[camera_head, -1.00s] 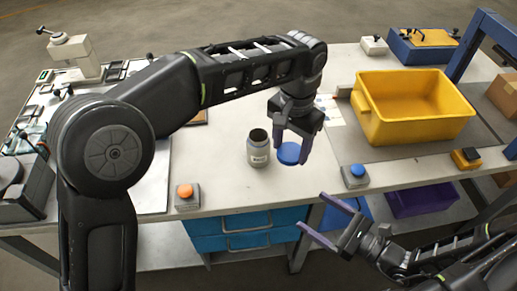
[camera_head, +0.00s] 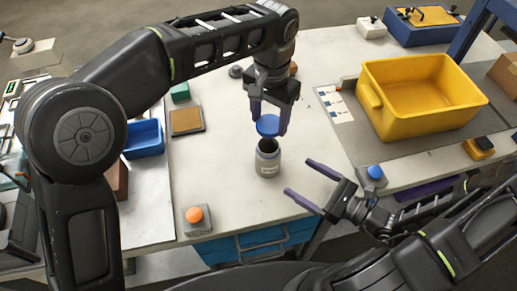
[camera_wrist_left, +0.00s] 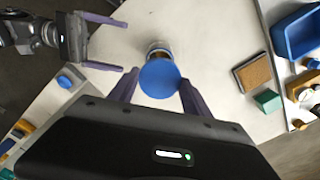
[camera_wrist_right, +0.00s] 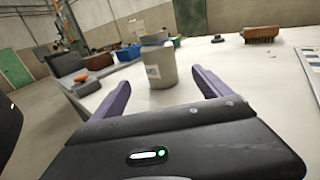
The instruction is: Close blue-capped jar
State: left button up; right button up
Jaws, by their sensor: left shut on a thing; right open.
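The grey jar (camera_head: 268,163) stands upright and open on the white table, with its dark mouth visible in the head view. My left gripper (camera_head: 268,124) is shut on the blue cap (camera_head: 267,125), held just above and slightly behind the jar's mouth. In the left wrist view the cap (camera_wrist_left: 160,78) lies between the fingertips and covers most of the jar (camera_wrist_left: 158,47). My right gripper (camera_head: 306,182) is open and empty, to the right of and nearer than the jar. In the right wrist view the jar (camera_wrist_right: 160,68) stands ahead between the open fingers.
A yellow bin (camera_head: 420,105) stands on the right. An orange button box (camera_head: 196,218) and a blue button box (camera_head: 372,176) sit near the front edge. A blue tray (camera_head: 144,138) and a brown pad (camera_head: 187,120) lie to the left. The table around the jar is clear.

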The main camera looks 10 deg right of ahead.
aim_at(267, 158)
dwell(0.4)
jog(key=x, duration=1.2)
grip_shut()
dwell(0.9)
